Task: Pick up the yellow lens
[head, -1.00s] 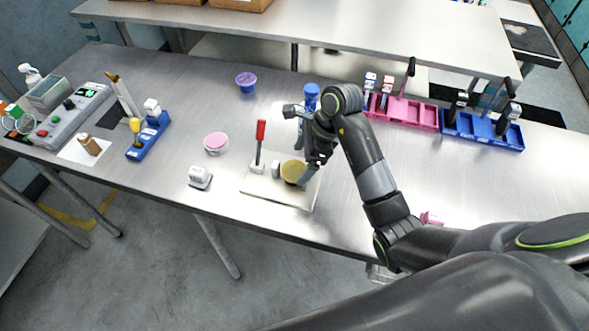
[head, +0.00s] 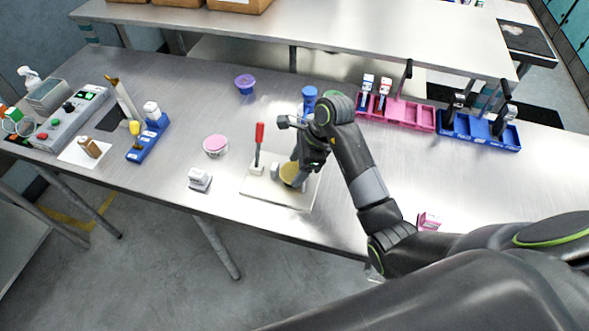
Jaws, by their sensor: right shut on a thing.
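The yellow lens (head: 289,174) is a round, flat, dull-yellow disc over the right part of a pale square board (head: 270,199) on the table. My right gripper (head: 296,176) reaches down from above and is shut on the lens, with a finger crossing its right side. The lens is partly hidden by the gripper. I cannot tell whether it is clear of the board. My left gripper is not in view.
A red-handled tool (head: 260,142) stands upright on the board, left of the lens. A pink-topped round container (head: 216,146) and a small white block (head: 200,180) lie further left. Pink (head: 420,117) and blue (head: 478,134) trays stand at the back right.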

